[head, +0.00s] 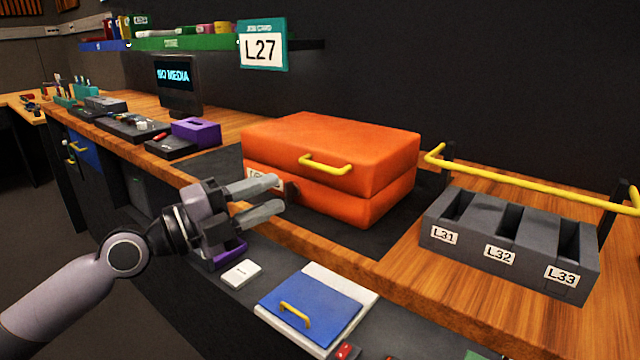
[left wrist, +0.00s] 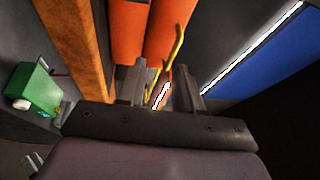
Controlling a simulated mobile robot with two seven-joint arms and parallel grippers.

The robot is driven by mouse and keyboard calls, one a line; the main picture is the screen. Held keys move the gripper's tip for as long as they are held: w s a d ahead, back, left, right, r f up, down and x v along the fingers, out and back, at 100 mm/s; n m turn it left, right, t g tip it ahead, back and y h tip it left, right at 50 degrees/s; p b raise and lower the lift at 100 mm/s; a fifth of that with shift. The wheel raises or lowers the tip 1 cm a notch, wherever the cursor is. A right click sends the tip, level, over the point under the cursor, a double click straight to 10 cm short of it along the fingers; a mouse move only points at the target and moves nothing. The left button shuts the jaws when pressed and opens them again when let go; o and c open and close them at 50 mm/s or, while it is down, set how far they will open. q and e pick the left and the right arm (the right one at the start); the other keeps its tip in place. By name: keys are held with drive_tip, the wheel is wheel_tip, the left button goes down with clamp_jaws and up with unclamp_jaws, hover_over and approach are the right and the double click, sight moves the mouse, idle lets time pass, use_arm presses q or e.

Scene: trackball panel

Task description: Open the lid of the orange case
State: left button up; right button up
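The orange case (head: 335,150) sits on a dark mat on the wooden bench, with its lid closed. A yellow handle (head: 325,163) is on the front of the lid. My left gripper (head: 277,194) is in front of the case's left front side, its fingers spread and pointing toward the case, with nothing between them. It partly covers a white label on the case. In the left wrist view, the orange case (left wrist: 168,35) and its yellow handle (left wrist: 179,45) show beyond the open fingers (left wrist: 160,90). My right gripper is in neither view.
A grey slotted block (head: 510,240) labelled L31, L32 and L33 stands right of the case, near a yellow rail (head: 530,187). A blue-lidded box (head: 312,305) lies below the bench edge. A purple box (head: 196,132) and a monitor (head: 178,85) stand to the left.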

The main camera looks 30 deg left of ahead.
sight(315, 167)
use_arm(q)
drive_tip(key=shift+m+h, duration=0.4)
drive_tip(key=shift+m, duration=0.4)
drive_tip(key=w+d+r+p, duration=0.1)
drive_tip(key=p, duration=0.1)
drive_tip(key=w+d+r+p, duration=0.1)
drive_tip(key=w+p, duration=0.1)
drive_tip(key=w+d+r+p, duration=0.1)
drive_tip(key=w+p, duration=0.1)
drive_tip(key=shift+w+d+r, duration=0.1)
drive_tip(key=shift+w+r, duration=0.1)
drive_tip(key=shift+w+d+p, duration=0.25)
drive_tip(key=shift+w+p, duration=0.1)
drive_tip(key=shift+p, duration=0.1)
drive_tip(key=shift+w+d+f, duration=0.1)
drive_tip(key=shift+w+f, duration=0.05)
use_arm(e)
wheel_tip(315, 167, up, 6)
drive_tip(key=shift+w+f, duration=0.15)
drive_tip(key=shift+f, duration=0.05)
use_arm(q)
drive_tip(key=c, duration=0.6)
clamp_jaws()
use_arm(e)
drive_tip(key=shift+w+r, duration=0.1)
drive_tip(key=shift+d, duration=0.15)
